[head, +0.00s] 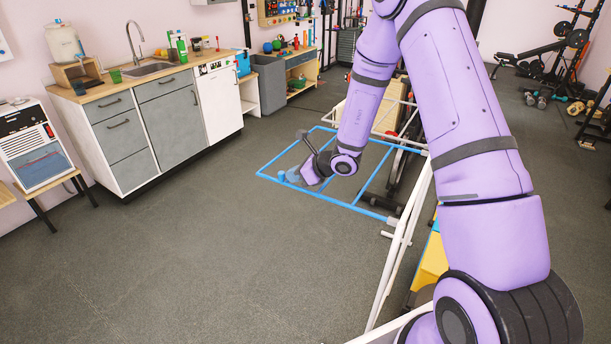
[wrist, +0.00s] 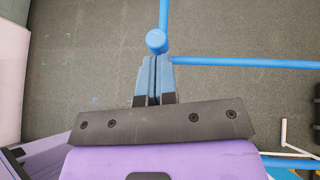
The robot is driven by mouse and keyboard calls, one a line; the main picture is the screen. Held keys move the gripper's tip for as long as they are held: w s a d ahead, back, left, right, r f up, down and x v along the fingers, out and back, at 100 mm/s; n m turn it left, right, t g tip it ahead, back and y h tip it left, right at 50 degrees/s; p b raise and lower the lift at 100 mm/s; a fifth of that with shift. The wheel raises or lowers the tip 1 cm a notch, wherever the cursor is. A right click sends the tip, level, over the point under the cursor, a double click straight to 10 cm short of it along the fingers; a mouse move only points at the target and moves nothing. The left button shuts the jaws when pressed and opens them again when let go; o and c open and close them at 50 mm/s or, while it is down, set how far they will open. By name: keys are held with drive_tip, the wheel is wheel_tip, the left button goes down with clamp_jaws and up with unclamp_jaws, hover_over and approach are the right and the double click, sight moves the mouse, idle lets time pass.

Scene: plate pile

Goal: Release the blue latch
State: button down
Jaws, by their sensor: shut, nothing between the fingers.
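A blue rectangular bar frame (head: 276,158) juts out level from a white metal frame (head: 400,235) in the head view. In the wrist view, a blue bar ends in a round blue knob (wrist: 156,41), with another blue bar (wrist: 245,62) running right from beside it. I cannot tell for certain which part is the latch. My gripper (wrist: 156,62) is shut and empty, its blue-grey fingertips just below the knob in the picture. Whether they touch it is unclear. In the head view my gripper (head: 287,177) is low over the blue frame's front left part.
Grey floor (head: 200,260) is open to the left and front. A kitchen counter with a sink (head: 150,70) stands along the left wall. A yellow part (head: 430,262) shows behind the white frame. Weights and gym gear (head: 545,70) stand at the back right.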

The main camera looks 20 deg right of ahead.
drive_tip(key=shift+w+a, duration=0.2)
drive_tip(key=shift+w+a, duration=0.1)
